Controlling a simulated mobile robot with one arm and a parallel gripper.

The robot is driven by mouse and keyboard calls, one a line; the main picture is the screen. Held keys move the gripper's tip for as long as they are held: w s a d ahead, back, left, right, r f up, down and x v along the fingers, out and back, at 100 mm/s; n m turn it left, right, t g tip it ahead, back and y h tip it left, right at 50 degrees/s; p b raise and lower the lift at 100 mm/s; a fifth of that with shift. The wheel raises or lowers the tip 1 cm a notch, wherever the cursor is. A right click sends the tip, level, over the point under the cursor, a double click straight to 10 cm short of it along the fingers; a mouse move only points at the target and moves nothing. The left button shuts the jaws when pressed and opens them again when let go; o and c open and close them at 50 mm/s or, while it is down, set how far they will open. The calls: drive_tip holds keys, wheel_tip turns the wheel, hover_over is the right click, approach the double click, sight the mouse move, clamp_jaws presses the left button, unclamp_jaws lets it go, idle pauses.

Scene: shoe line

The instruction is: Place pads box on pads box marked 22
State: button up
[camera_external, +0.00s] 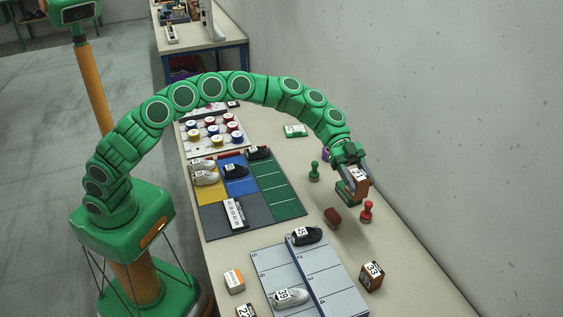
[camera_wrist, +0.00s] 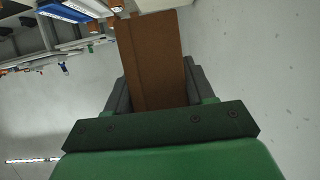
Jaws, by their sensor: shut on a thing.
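My gripper (camera_external: 352,186) is shut on a brown box (camera_external: 361,180) with a white label that seems to read 21. It holds the box in the air above the right side of the table. In the wrist view the brown box (camera_wrist: 152,60) sits between the jaws of my gripper (camera_wrist: 155,88). A box marked 22 (camera_external: 245,311) is at the bottom edge of the external view, mostly cut off, well to the lower left of my gripper. An orange and white box (camera_external: 234,281) stands just behind it.
A grey numbered board (camera_external: 322,281) holds shoes marked 35 (camera_external: 305,235) and 39 (camera_external: 291,297). A box marked 33 (camera_external: 372,276) stands at its right. A red stamp (camera_external: 366,211), a green stamp (camera_external: 314,171) and a dark red block (camera_external: 332,217) are near my gripper. A wall is at right.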

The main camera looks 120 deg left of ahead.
drive_tip(key=s+d+f+m+g+h, duration=0.1)
drive_tip(key=s+d+m+g+h, duration=0.15)
drive_tip(key=s+d, duration=1.4)
drive_tip(key=s+d+f+m+g+h, duration=0.1)
drive_tip(key=s+d+m+g, duration=0.2)
drive_tip(key=s+d, duration=1.35)
hover_over(247, 313)
drive_tip(key=shift+t, duration=0.25)
drive_tip(key=f, duration=0.9)
drive_tip(key=shift+s+a, duration=0.1)
drive_tip(key=shift+s, duration=0.2)
drive_tip(key=shift+w+f+n, duration=0.15)
drive_tip(key=shift+f, duration=0.8)
drive_tip(key=shift+w+f+n, duration=0.1)
drive_tip(key=shift+f, duration=0.8)
drive_tip(key=o, duration=1.1)
drive_tip(key=shift+f, duration=0.15)
